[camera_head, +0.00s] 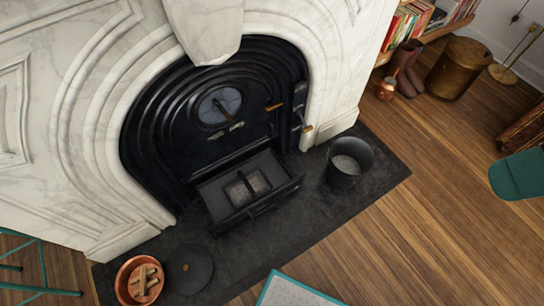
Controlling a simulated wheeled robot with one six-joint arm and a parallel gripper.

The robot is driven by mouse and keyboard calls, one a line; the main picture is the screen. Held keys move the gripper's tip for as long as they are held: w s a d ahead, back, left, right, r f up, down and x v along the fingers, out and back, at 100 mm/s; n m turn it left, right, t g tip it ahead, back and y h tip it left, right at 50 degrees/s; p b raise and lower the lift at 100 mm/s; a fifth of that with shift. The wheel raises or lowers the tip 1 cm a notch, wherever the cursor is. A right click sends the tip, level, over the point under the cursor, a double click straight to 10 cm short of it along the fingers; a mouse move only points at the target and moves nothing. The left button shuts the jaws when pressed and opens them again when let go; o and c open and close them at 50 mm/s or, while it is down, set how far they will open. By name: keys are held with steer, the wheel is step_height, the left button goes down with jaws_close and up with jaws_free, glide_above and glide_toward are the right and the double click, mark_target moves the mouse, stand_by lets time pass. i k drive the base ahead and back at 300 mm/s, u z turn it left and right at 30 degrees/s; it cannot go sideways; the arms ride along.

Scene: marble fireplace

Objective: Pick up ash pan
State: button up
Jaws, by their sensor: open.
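The ash pan (234,194) appears to be the small dark square pan in the open tray at the foot of the black fireplace. It holds grey ash and has a dark bar across its middle. The black tray (212,197) around it juts out over the hearth, with a handle bar on its front. My gripper is not in view, so its place relative to the pan cannot be seen.
A dark bucket (345,178) of grey ash stands right of the tray on the dark hearth slab (300,232). A round black lid (187,268) and a copper bowl (122,284) of wood lie front left. A teal-edged pale panel (292,292) shows at the bottom.

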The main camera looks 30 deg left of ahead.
mark_target(253, 185)
steer(key=k, duration=1.2)
steer(key=u, duration=0.6)
steer(key=i, duration=0.8)
steer(key=u, duration=0.3)
steer(key=k, duration=0.65)
steer(key=z, duration=0.45)
steer(key=i, duration=1.55)
steer(key=u, duration=0.5)
steer(key=i, duration=0.3)
steer(key=u, duration=0.2)
